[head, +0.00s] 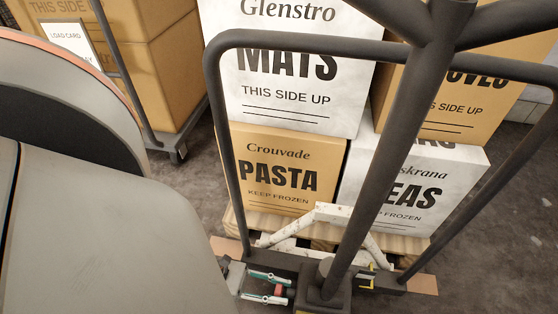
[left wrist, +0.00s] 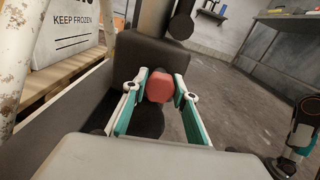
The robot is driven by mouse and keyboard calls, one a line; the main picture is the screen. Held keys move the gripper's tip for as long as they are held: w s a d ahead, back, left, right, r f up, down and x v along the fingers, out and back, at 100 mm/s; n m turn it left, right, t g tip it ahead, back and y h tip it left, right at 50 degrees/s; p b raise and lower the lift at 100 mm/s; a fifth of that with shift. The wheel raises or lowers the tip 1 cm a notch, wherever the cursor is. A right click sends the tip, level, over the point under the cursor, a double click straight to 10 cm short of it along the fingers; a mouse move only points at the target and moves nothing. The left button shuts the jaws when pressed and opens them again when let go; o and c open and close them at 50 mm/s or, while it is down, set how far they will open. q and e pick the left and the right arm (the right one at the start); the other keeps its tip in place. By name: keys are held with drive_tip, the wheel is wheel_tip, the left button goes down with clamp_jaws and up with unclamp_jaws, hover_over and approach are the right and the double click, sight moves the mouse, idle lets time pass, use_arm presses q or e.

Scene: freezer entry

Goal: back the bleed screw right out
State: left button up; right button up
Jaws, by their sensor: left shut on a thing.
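The bleed screw has a red head (left wrist: 160,87) and stands out from the dark pump housing (left wrist: 128,55) of the pallet truck. In the left wrist view it sits between the fingertips of my left gripper (left wrist: 160,90), with a teal-and-white finger against each side. In the head view my left gripper (head: 267,288) is low at the left of the pump base, with the red head (head: 279,291) at its tips. My gripper is shut on it. The screw's threads are hidden. What seems to be my right gripper (left wrist: 303,138) shows partly at the right edge; its fingers are unclear.
The truck's dark handle loop (head: 300,42) and thick post (head: 380,180) rise in front of a wooden pallet (head: 400,243) of stacked boxes, including a PASTA box (head: 275,165). A loaded cart (head: 172,128) stands back left. Grey floor (head: 505,215) is open at right.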

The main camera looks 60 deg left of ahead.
use_arm(q)
drive_tip(key=n, duration=0.3)
drive_tip(key=shift+w+d+r+n, duration=0.1)
drive_tip(key=shift+w+d+n, duration=0.1)
drive_tip(key=shift+n, duration=0.2)
drive_tip(key=n, duration=0.4)
drive_tip(key=shift+n, duration=0.3)
drive_tip(key=n, duration=0.4)
drive_tip(key=shift+w, duration=0.1)
drive_tip(key=n, duration=0.4)
drive_tip(key=shift+a, duration=0.1)
drive_tip(key=shift+n, duration=0.5)
drive_tip(key=o, duration=1.1)
drive_tip(key=shift+s+a+f, duration=0.15)
drive_tip(key=shift+s+f, duration=0.05)
